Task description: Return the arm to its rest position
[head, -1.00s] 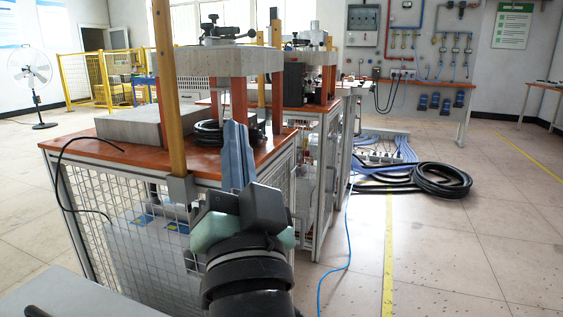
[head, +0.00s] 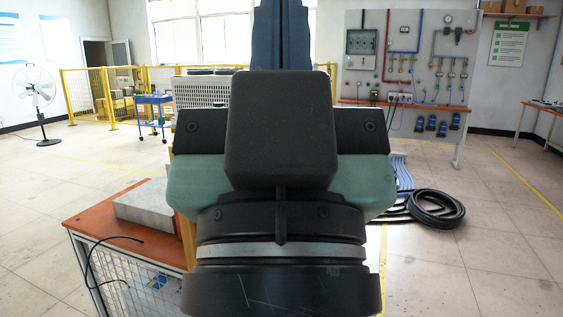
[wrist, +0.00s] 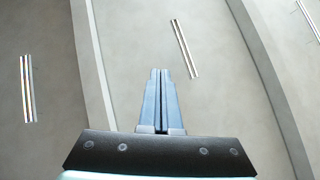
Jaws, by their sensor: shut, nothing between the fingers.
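My gripper (head: 281,35) fills the middle of the head view, raised close to the camera, with its blue-grey fingers pointing up. The fingertips run out of the top of that view. In the wrist view my gripper (wrist: 160,75) shows its two fingers side by side, shut with nothing held. Behind them is only the ceiling. My wrist and gripper body hide most of the workbench (head: 92,222) in the head view.
A grey block (head: 142,203) lies on the workbench at lower left, by a black cable (head: 88,262). Coiled black hoses (head: 437,210) lie on the floor at right. A yellow fence (head: 100,92) and a fan (head: 36,90) stand at back left. Floor at right is open.

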